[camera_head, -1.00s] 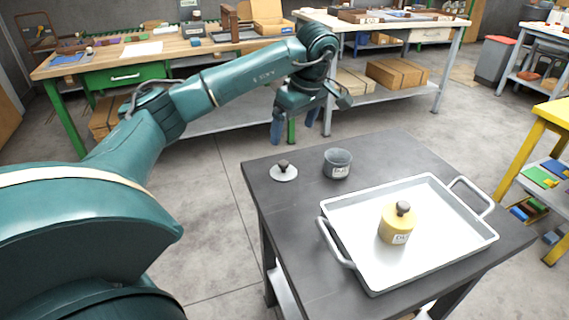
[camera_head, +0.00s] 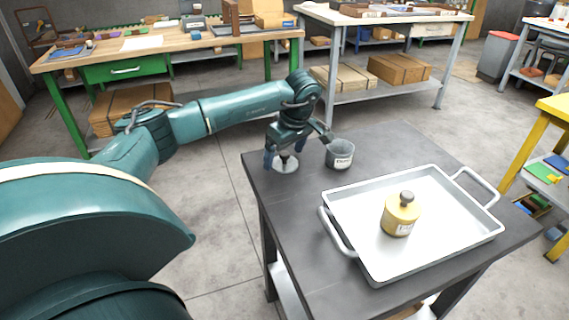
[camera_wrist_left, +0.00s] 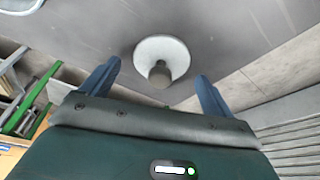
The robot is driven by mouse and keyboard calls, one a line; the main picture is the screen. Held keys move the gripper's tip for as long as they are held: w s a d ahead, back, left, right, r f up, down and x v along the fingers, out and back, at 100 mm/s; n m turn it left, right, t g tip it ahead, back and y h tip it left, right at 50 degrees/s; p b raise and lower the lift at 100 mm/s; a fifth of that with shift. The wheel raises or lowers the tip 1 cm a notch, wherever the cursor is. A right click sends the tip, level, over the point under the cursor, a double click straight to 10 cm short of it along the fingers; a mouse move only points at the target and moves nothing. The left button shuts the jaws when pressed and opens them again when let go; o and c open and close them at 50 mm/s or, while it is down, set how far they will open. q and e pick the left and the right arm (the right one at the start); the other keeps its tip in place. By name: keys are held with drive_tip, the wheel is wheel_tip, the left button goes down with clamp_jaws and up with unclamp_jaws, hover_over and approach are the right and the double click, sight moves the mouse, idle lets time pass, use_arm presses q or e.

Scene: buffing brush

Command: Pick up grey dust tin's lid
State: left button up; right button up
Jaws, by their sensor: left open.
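The grey dust tin's lid (camera_head: 285,165) lies on the dark table, a pale disc with a dark knob. It also shows in the left wrist view (camera_wrist_left: 162,58), with its knob between and beyond the fingertips. The grey tin (camera_head: 339,155) stands open next to it, to the right. My left gripper (camera_head: 283,160) is over the lid, its blue fingers apart on either side of the knob. In the left wrist view the gripper (camera_wrist_left: 160,75) is open and empty. Whether the fingers touch the lid cannot be told. My right gripper is not in view.
A white tray (camera_head: 376,270) with raised handles holds a yellow lidded tin (camera_head: 400,214) on the right of the dark table (camera_head: 290,235). The table's front left is bare. Workbenches stand behind, and a yellow table (camera_head: 553,108) is at the right.

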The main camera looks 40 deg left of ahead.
use_arm(q)
drive_tip(key=shift+a+f, duration=0.1)
drive_tip(key=shift+f, duration=0.25)
drive_tip(key=c, duration=1.1)
drive_tip(key=shift+o, duration=0.2)
drive_tip(key=shift+r, duration=0.15)
